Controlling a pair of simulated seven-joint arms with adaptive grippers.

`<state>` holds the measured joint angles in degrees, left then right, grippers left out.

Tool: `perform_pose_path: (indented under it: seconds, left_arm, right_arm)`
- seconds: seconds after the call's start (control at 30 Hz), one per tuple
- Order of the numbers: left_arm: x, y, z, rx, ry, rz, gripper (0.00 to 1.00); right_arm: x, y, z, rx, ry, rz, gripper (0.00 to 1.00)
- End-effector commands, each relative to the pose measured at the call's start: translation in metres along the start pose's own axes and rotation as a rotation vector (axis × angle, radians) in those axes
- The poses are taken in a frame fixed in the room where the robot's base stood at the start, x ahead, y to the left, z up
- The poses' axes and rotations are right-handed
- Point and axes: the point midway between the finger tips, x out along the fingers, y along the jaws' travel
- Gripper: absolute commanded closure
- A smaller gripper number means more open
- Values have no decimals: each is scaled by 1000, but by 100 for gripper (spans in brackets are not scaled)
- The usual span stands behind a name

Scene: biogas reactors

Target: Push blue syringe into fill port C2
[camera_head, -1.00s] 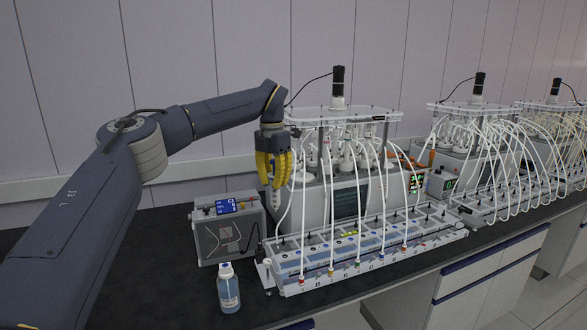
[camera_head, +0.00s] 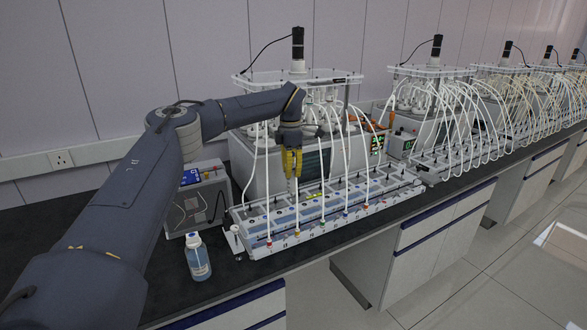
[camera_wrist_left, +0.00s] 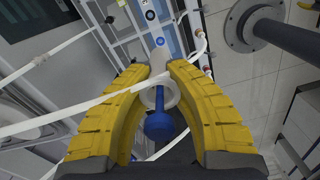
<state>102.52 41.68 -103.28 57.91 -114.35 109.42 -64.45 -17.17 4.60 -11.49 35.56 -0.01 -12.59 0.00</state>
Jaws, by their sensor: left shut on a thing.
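My left gripper (camera_head: 291,163) has yellow fingers that point down over the front panel of the nearest reactor. It is shut on the blue syringe. In the left wrist view the syringe's blue plunger (camera_wrist_left: 160,124) and pale flange show between the yellow fingers (camera_wrist_left: 158,90). The pale barrel runs away toward the panel. In the head view the white barrel (camera_head: 293,188) hangs below the fingers, roughly upright. The long white panel (camera_head: 300,237) carries several ports and coloured fittings. I cannot read which one is fill port C2, nor tell whether the tip touches a port.
White tubes (camera_head: 349,150) arch from the reactor lid down to the panel, close to my gripper. A grey box (camera_head: 197,205) with a blue screen and a blue bottle (camera_head: 197,258) stand to the left. More reactors line the bench to the right.

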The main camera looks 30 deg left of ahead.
Motion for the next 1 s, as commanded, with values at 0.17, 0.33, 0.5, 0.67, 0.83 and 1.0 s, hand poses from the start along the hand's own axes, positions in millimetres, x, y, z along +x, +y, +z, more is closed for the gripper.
perform_pose_path:
  seconds: [0.17,0.33,0.5,0.67,0.83,1.0]
  left_arm:
    - [10,0,0,0,1,-1,100]
    - [24,-1,0,0,1,-1,100]
    - [36,-1,0,0,1,-1,100]
    - [43,-1,0,0,0,0,100]
    - [44,0,0,-1,0,0,100]
    - [44,0,0,-1,0,0,100]
  right_arm:
    - [0,0,-2,0,2,0,56]
    - [0,0,-2,1,2,0,56]
    - [0,0,-1,1,1,0,56]
    - [0,0,-1,1,1,0,56]
    - [0,0,-1,1,0,0,56]
    - [0,0,0,1,-1,0,56]
